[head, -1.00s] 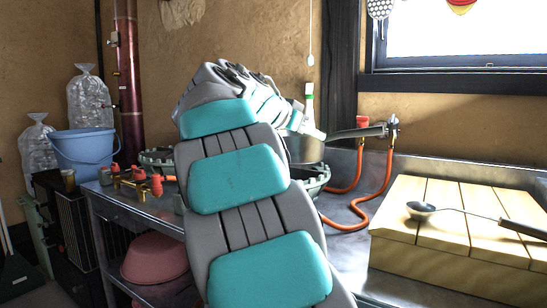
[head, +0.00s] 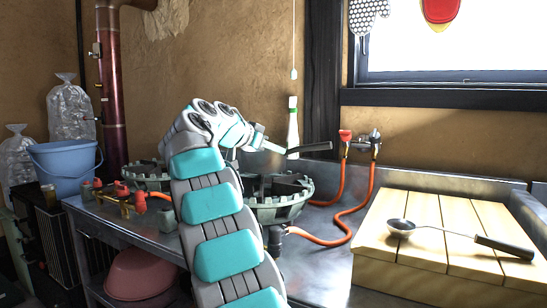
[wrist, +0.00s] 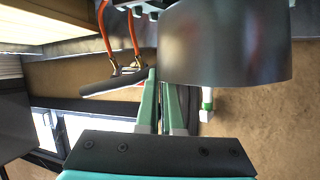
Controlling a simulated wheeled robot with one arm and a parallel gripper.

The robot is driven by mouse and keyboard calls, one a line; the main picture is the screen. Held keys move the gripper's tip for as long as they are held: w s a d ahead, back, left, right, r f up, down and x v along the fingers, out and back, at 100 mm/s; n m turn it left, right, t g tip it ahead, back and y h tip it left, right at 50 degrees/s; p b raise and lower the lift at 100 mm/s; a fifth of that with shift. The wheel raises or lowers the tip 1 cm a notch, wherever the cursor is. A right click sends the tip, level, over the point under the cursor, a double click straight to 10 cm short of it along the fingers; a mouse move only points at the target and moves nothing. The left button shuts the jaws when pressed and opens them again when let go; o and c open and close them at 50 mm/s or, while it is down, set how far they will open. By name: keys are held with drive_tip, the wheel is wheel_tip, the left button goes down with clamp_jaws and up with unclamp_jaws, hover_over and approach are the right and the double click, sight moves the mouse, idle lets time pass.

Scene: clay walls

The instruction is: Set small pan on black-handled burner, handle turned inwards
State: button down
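The small grey metal pan (wrist: 225,50) is held up by its side in my gripper (wrist: 160,80); the green fingers are close together at the pan wall beside the handle. In the head view my gripper (head: 258,138) and the pan are above the right burner (head: 278,200), with most of the pan hidden behind my arm. The black pan handle (head: 315,148) points right, towards the wall taps; it also shows in the wrist view (wrist: 112,82). The left burner (head: 148,180) is partly hidden by my arm. I cannot make out a black burner handle.
A white bottle with green bands (head: 293,128) stands behind the pan. Orange hoses (head: 345,215) run from the wall taps (head: 365,142). A ladle (head: 402,227) lies on a wooden board (head: 385,255) at right. Red-topped valves (head: 138,198) line the left front.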

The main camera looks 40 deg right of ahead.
sight(274, 158)
drive_tip(key=shift+w+d+r+p, duration=0.1)
drive_tip(key=shift+w+d+p, duration=0.1)
drive_tip(key=shift+w, duration=0.3)
drive_tip(key=shift+w+d+p, duration=0.1)
drive_tip(key=shift+w+p, duration=0.1)
drive_tip(key=shift+w, duration=0.25)
drive_tip(key=shift+s+f+b, duration=0.15)
drive_tip(key=shift+f+b, duration=0.15)
drive_tip(key=shift+f, duration=1.55)
drive_tip(key=shift+f, duration=0.15)
drive_tip(key=c, duration=1.1)
unclamp_jaws()
drive_tip(key=shift+o, duration=0.2)
drive_tip(key=shift+r, duration=0.3)
drive_tip(key=b+v, duration=0.1)
drive_tip(key=v, duration=1.1)
drive_tip(key=shift+f, duration=0.2)
drive_tip(key=shift+a, duration=0.1)
